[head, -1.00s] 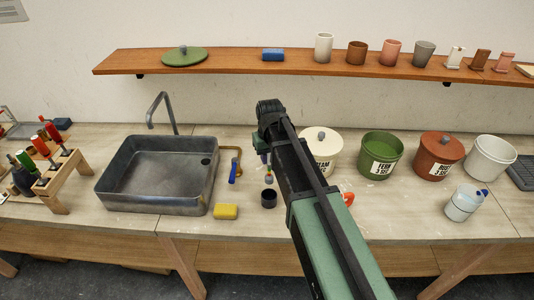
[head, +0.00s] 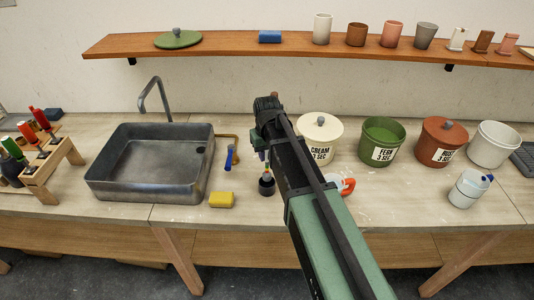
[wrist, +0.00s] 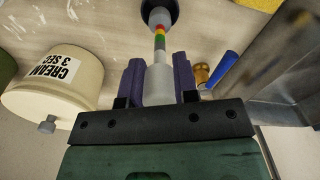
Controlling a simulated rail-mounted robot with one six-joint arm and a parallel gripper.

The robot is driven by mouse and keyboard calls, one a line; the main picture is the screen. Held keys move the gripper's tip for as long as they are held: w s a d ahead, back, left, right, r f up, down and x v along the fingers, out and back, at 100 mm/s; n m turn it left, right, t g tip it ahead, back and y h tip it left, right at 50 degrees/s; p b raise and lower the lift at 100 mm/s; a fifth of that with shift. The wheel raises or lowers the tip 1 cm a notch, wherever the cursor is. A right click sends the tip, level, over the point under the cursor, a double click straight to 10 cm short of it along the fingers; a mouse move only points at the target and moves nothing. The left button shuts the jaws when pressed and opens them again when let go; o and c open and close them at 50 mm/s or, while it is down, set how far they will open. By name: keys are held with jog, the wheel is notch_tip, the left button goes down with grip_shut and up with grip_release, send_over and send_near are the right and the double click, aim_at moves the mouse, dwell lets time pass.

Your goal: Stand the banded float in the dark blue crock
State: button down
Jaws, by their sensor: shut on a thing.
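The banded float (wrist: 159,42) is pale grey with a thin stem striped green, yellow and red. My gripper (wrist: 158,82) is shut on its wide grey end, between two purple fingers. In the head view, my gripper (head: 263,152) is above the dark blue crock (head: 267,187), which stands on the bench right of the sink. The float's free end is at the mouth of the crock; it overlaps the dark crock (wrist: 171,24) in the wrist view. I cannot tell how deep it reaches. The float looks about upright.
A yellow sponge (head: 221,200) and a blue-handled tool (head: 229,157) lie left of the crock, near the grey sink (head: 150,190). A cream lidded crock (head: 320,128) stands behind right. An orange-handled object (head: 347,186) is partly hidden by my arm.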

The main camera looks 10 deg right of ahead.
aim_at(267, 173)
jog(key=shift+f+b, duration=2.2)
jog(key=shift+f, duration=0.05)
jog(key=shift+f+b, duration=0.65)
jog(key=c, duration=0.8)
grip_release()
notch_tip(267, 173, up, 11)
jog(key=p, duration=1.1)
jog(key=shift+r, duration=0.15)
jog(key=shift+m, duration=0.6)
jog(key=s+f+b, duration=0.2)
jog(key=s, duration=0.4)
jog(key=s+f+b, duration=0.3)
jog(key=s, duration=0.2)
jog(key=s+f+b, duration=0.2)
jog(key=s+f, duration=0.1)
jog(key=s, duration=0.3)
jog(key=shift+s+b, duration=0.3)
jog(key=shift+s, duration=0.05)
